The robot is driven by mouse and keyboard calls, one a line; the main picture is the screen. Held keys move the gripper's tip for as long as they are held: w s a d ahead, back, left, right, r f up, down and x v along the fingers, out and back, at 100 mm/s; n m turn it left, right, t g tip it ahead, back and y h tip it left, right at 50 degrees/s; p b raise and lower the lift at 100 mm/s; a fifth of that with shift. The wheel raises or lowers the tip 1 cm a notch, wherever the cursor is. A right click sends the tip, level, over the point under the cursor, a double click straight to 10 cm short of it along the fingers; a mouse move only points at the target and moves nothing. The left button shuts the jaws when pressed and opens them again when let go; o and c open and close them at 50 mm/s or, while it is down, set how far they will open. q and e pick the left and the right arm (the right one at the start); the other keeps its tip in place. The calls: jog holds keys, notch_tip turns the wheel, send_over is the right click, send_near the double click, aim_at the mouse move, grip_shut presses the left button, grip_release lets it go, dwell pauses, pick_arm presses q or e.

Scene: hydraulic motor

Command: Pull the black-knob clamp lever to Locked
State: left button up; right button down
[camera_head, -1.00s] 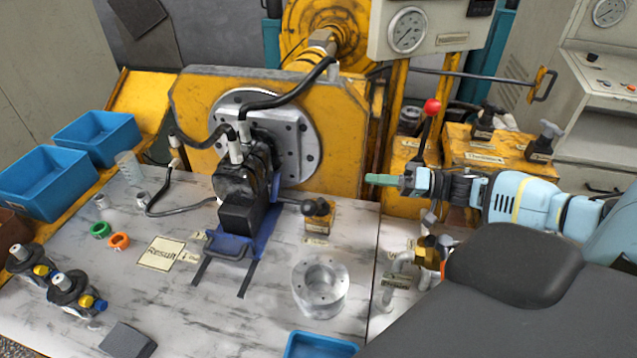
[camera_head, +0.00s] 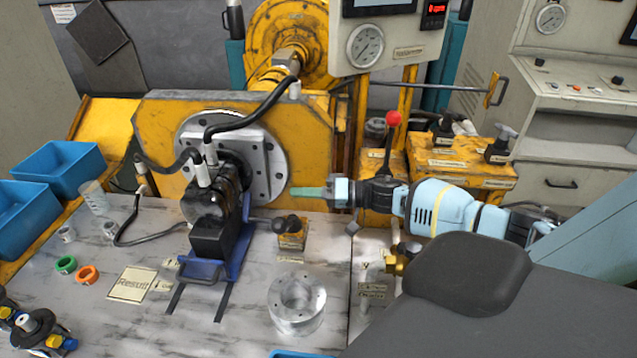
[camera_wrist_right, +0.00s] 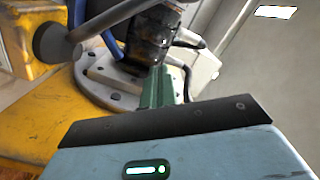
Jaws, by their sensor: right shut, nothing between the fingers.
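A small lever with a black knob (camera_head: 292,222) sits on a yellow-brown block (camera_head: 292,241) with a label in front, right of the black motor (camera_head: 222,215). I take it for the clamp lever; its label is too small to read. My right gripper (camera_head: 308,192) comes in from the right, pointing left, above and behind this knob and apart from it. Its green fingers are together and empty. In the right wrist view the fingers (camera_wrist_right: 160,88) point toward the motor (camera_wrist_right: 142,40). My left gripper is not in view.
A blue cradle (camera_head: 232,262) holds the motor by a round flange plate (camera_head: 262,165), with black hoses above. A metal ring (camera_head: 297,305) stands in front of the block. A red-knob lever (camera_head: 393,120) and black-knob handles (camera_head: 500,145) stand at the right.

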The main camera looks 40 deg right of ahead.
aim_at(285, 225)
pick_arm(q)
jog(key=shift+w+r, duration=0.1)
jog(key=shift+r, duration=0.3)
pick_arm(e)
jog(key=shift+s+a+f, duration=0.4)
jog(key=shift+a+f, duration=0.2)
jog(key=shift+a, duration=0.05)
jog(key=shift+s+a+f, duration=0.35)
jog(key=shift+a+f, duration=0.2)
jog(key=shift+a, duration=0.05)
pick_arm(q)
jog(key=shift+p, duration=0.3)
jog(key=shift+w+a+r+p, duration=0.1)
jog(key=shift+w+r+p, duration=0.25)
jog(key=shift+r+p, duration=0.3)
pick_arm(e)
jog(key=shift+s+a+f, duration=0.5)
jog(key=shift+s+a, duration=0.1)
jog(key=shift+a, duration=0.05)
